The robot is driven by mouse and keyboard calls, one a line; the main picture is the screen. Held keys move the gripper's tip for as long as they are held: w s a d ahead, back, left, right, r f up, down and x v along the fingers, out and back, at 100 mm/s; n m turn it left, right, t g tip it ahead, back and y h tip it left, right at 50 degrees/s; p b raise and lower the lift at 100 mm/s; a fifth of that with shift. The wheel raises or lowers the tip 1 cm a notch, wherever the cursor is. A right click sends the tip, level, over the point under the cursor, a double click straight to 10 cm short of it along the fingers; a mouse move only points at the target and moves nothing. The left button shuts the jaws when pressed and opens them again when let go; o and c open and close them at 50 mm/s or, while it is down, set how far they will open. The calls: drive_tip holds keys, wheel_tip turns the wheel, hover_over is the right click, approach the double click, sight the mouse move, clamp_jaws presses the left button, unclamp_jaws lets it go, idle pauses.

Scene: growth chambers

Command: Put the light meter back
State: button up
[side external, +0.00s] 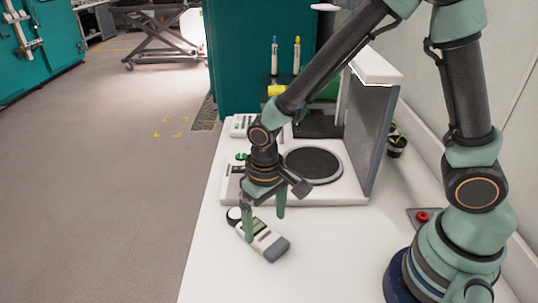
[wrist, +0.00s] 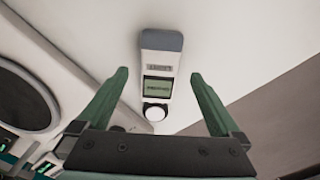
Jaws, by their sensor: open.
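The light meter (side external: 268,243) is a white handheld device with a grey end cap, a small display and a round white sensor dome. It lies on the white bench near its left edge. In the wrist view the meter (wrist: 158,68) shows display up, its dome towards my gripper. My gripper (side external: 265,227) is open and empty, pointing down over the meter, with one finger in front of the dome end in the side view. In the wrist view the fingers of my gripper (wrist: 160,76) show on either side of the meter, apart from it. The exact height is unclear.
A white instrument (side external: 338,187) with a round dark plate (side external: 313,165) and an upright grey panel (side external: 370,125) stands behind my gripper. A red button (side external: 422,216) and a small potted plant (side external: 396,143) are at the right. The bench front (side external: 320,260) is clear.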

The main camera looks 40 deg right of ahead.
wheel_tip(320, 180, up, 7)
drive_tip(key=s+d+r+t, duration=0.3)
drive_tip(key=d+r+t, duration=0.2)
drive_tip(key=d+r, duration=0.7)
drive_tip(key=shift+s+d+r+t, duration=0.15)
drive_tip(key=shift+d+r+t, duration=0.2)
drive_tip(key=shift+d, duration=0.4)
